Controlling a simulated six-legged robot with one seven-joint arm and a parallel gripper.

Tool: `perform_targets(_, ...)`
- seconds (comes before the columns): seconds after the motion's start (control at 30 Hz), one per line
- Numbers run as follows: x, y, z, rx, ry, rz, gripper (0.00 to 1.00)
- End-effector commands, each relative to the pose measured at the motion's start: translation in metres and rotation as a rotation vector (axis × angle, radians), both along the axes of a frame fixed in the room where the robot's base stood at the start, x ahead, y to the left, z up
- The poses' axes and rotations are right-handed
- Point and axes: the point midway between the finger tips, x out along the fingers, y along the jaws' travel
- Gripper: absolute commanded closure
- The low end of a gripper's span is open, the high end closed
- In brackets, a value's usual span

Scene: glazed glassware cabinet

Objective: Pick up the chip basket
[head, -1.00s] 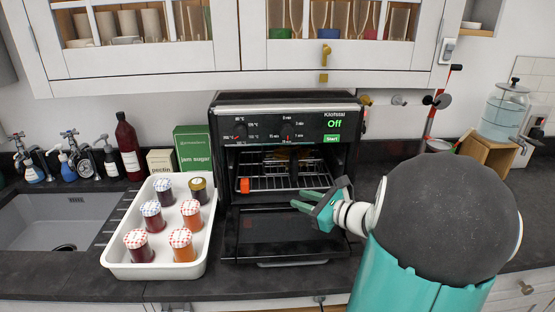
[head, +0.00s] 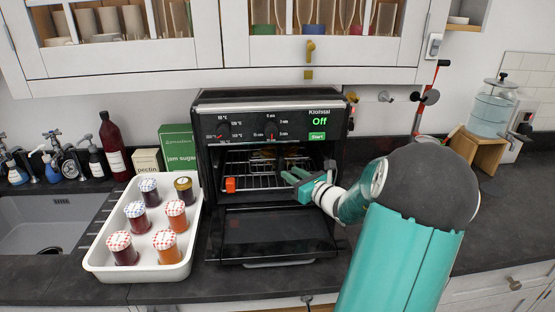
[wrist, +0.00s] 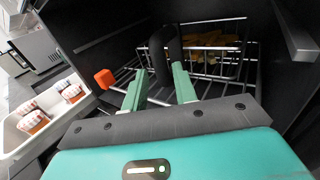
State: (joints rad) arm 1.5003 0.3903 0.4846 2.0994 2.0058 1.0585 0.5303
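The chip basket (wrist: 212,68) is a wire basket with golden chips in it, inside the open oven; it also shows dimly in the head view (head: 264,155). Its black looped handle (wrist: 163,50) stands at the front, toward my gripper. My gripper (wrist: 158,84) is open, its two green fingers pointing into the oven. In the wrist view the lower part of the handle appears between the fingertips; I cannot tell whether they touch it. In the head view my gripper (head: 292,178) is at the oven's mouth, on the right.
The oven (head: 270,105) reads Off, and its door (head: 275,230) lies folded down. An orange block (head: 230,185) is at the left front of the wire rack (head: 262,181). A white tray (head: 132,271) of lidded jars stands left of the oven. The oven's side walls leave little room.

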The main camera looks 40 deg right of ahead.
Motion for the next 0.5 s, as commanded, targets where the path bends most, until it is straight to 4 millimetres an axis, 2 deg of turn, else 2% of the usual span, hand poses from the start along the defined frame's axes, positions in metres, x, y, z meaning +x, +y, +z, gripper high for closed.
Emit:
perform_targets(0.17,0.015,-0.002,0.0,0.001,-0.001,0.003,0.72)
perform_targets(0.4,0.051,-0.006,0.001,0.001,-0.001,0.005,0.72)
perform_targets(0.5,0.058,-0.007,0.002,-0.001,-0.001,0.004,0.72)
